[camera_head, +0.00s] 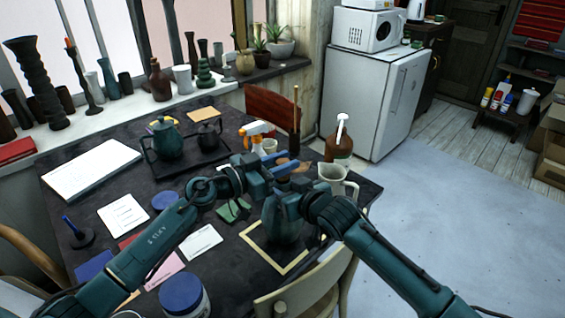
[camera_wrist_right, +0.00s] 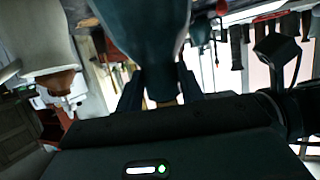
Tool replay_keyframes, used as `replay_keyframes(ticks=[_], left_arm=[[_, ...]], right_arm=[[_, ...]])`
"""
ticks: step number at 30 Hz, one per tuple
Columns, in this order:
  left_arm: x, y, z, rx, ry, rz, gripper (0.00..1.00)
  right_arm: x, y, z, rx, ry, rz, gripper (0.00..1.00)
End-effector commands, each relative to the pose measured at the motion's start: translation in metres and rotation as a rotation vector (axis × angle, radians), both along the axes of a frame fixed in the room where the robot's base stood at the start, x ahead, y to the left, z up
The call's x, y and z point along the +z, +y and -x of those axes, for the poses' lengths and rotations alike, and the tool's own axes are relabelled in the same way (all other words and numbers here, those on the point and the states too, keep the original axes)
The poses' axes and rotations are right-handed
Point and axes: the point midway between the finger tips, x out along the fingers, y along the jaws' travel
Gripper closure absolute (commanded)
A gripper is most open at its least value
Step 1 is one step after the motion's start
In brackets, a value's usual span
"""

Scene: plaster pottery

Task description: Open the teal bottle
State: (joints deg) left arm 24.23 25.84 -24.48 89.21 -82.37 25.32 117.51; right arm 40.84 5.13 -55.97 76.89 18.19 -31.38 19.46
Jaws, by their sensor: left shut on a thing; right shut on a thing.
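The teal bottle (camera_head: 284,228) is upright over the yellow-bordered square (camera_head: 247,238) near the table's front right. I cannot tell whether its base touches it. My right gripper (camera_head: 290,203) is shut around its upper part. The right wrist view shows the bottle (camera_wrist_right: 148,30) upside down, its narrow neck between the two fingers (camera_wrist_right: 160,90). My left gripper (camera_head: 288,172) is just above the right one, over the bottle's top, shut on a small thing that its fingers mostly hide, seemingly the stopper. The bottle's mouth is hidden.
A pale mug (camera_head: 337,180) stands close to the right gripper, with a brown pump bottle (camera_head: 339,146) behind it. A spray bottle (camera_head: 257,137) and a teal teapot (camera_head: 167,140) stand farther back. A blue-lidded jar (camera_head: 184,296) is at the front. Papers cover the left.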

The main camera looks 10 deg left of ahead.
Motion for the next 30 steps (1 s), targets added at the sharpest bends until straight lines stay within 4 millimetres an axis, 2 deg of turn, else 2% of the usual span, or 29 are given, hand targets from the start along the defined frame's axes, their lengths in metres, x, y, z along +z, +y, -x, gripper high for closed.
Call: replay_keyframes(ticks=[1,12,19,20,27,30], left_arm=[[0.0,0.0,0.0,0.0,-0.001,-0.001,1.0],[0.038,0.0,0.0,0.0,-0.003,-0.003,1.0],[0.04,0.0,0.0,0.0,0.001,0.001,1.0],[0.04,0.0,0.0,0.0,0.001,0.001,1.0],[0.04,0.0,0.0,0.0,0.0,0.0,1.0],[0.04,0.0,0.0,0.0,0.0,0.0,1.0]], right_arm=[[-0.01,-0.001,0.003,-0.002,0.02,0.009,1.0],[-0.01,-0.001,0.003,-0.002,0.019,0.01,1.0],[-0.01,-0.001,0.003,-0.002,0.019,0.01,1.0],[-0.01,-0.001,0.003,-0.002,0.019,0.01,0.62],[-0.007,-0.001,0.002,-0.001,0.013,0.007,0.42],[-0.005,-0.001,0.001,-0.001,0.009,0.005,0.37]])
